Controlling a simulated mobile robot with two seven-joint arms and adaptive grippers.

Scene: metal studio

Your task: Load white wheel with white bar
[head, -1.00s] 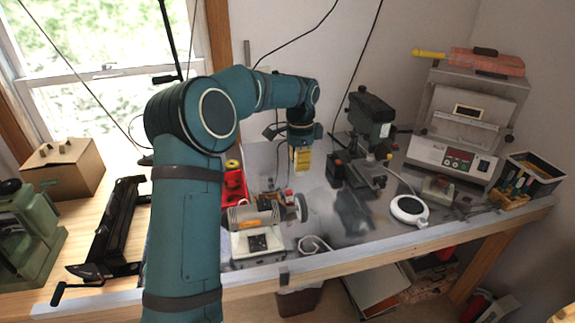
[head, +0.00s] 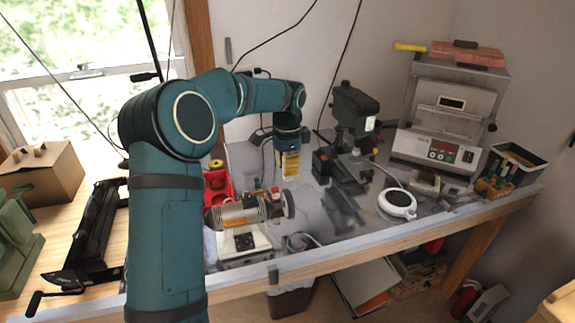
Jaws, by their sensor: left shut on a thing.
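A bench polisher (head: 237,215) with a grey body and pale base stands near the front of the metal worktop. A round greyish-white wheel (head: 288,204) is on its right end. My left gripper (head: 288,165), with yellow fingers, points down above and slightly behind the wheel, apart from it in the picture. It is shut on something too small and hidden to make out. I cannot pick out the white bar elsewhere. My right gripper is not in view.
A red bin (head: 217,187) stands behind the polisher. A drill press (head: 350,135) is to the right, with a white round device (head: 397,203) in front. A white-fronted oven (head: 450,125) stands at the back right. A cable lies near the polisher's base.

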